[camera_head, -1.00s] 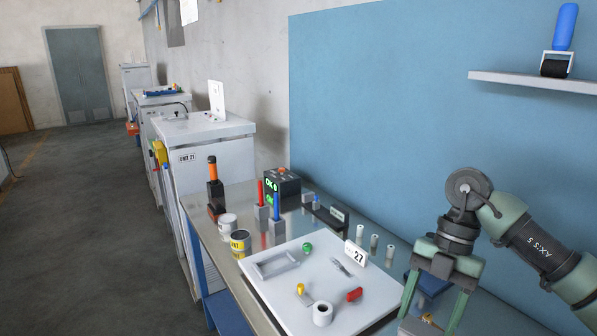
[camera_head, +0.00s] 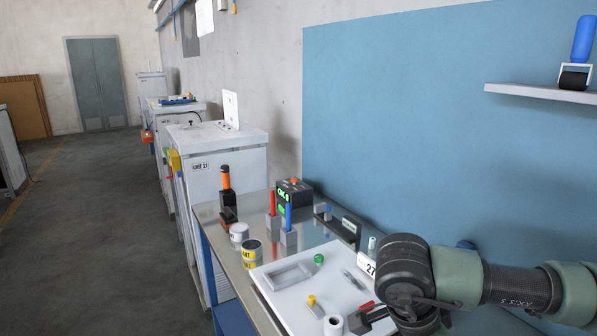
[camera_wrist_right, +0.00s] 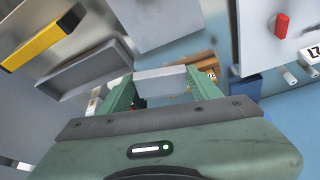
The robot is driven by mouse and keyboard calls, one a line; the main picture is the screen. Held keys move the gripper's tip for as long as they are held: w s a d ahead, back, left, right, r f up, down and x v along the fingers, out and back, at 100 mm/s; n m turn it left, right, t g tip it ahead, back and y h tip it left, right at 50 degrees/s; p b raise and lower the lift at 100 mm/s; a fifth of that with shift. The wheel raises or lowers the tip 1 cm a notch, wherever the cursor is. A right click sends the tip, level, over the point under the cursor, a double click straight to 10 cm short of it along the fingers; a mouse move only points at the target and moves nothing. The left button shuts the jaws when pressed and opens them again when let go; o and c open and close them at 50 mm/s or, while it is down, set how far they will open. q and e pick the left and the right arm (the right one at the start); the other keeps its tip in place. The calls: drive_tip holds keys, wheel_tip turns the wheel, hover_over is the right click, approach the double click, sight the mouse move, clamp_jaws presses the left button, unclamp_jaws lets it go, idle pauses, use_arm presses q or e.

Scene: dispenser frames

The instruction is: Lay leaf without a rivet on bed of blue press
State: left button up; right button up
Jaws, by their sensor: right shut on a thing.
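My right gripper (camera_wrist_right: 163,98) is shut on a pale grey flat piece, likely a leaf (camera_wrist_right: 160,82), held between its green fingertips in the right wrist view. I see no rivet on the face that shows, but the piece is small and partly hidden. In the head view my right arm (camera_head: 405,272) comes in from the right and covers the board's right side; its fingertips are hidden there. My left gripper is not in view.
Tins (camera_head: 251,252), red and blue upright tools and a black box (camera_head: 294,192) stand behind. Grey cabinets (camera_head: 222,165) line the wall.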

drive_tip(key=f+n+t+y, duration=0.1)
drive_tip(key=n, duration=0.4)
drive_tip(key=a+n+t+y, duration=0.1)
drive_tip(key=n+y, duration=0.1)
drive_tip(key=n, duration=0.3)
drive_tip(key=a+f+n+t+y, duration=0.1)
drive_tip(key=n, duration=0.3)
drive_tip(key=shift+w+a+f+n, duration=0.1)
drive_tip(key=shift+w+f+n, duration=0.25)
drive_tip(key=shift+w+n, duration=0.05)
drive_tip(key=shift+s, duration=0.1)
